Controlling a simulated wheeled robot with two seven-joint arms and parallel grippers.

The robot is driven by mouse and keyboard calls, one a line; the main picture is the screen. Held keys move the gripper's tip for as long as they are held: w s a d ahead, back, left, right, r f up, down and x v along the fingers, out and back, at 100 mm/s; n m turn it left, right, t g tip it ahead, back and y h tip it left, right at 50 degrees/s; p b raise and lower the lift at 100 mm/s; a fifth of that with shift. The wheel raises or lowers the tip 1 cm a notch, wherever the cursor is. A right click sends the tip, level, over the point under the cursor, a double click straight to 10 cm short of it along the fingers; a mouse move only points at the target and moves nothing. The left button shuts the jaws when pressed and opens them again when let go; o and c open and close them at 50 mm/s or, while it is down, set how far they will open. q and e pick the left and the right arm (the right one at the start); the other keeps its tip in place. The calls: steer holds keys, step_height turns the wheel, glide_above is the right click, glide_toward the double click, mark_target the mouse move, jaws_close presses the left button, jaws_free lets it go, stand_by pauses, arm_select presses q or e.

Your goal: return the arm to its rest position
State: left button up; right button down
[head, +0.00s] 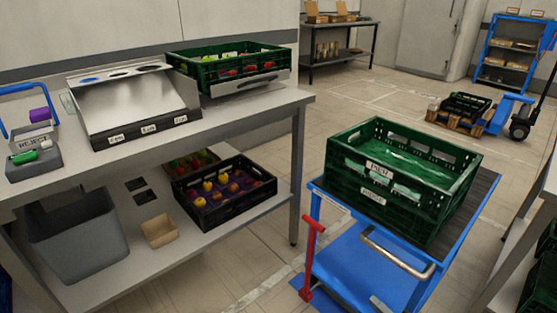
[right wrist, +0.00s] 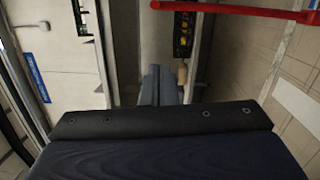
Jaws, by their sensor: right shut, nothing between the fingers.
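My right gripper (right wrist: 162,86) shows in the right wrist view, with its two grey-blue fingers together and nothing between them. It hangs in free air and touches nothing that I can see. In the head view I cannot make out either gripper or arm. My left gripper is in neither view.
A blue cart (head: 345,252) with a red lever (head: 310,255) carries a green crate (head: 360,195) at the right. The workbench (head: 240,112) stands at the left, with a black fruit crate (head: 225,205) on its lower shelf. A red bar (right wrist: 235,9) crosses the top of the wrist view.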

steer(key=s+a+r+n+g+y, duration=0.1)
steer(key=s+a+r+n+g, duration=0.25)
steer(key=r+n, duration=0.35)
steer(key=s+a+r+n+g+y, duration=0.1)
steer(key=s+a+r+n+g, duration=0.15)
steer(key=r+n+g, duration=0.4)
steer(key=s+a+r+n+g+y, duration=0.1)
steer(key=s+a+r+n+g, duration=0.15)
steer(key=n, duration=0.75)
steer(key=s+d+r+n+t+h, duration=0.1)
steer(key=s+r+n+h, duration=0.35)
steer(key=s+n, duration=0.4)
steer(key=s+d+r+n+t+h, duration=0.15)
steer(key=s+r+n+h, duration=0.3)
steer(key=n, duration=0.75)
step_height(320, 180, up, 22)
steer(key=h+p, duration=0.1)
steer(key=p, duration=2.2)
steer(key=shift+s+a+r, duration=0.2)
steer(key=shift+s+a, duration=0.05)
steer(key=shift+s, duration=0.05)
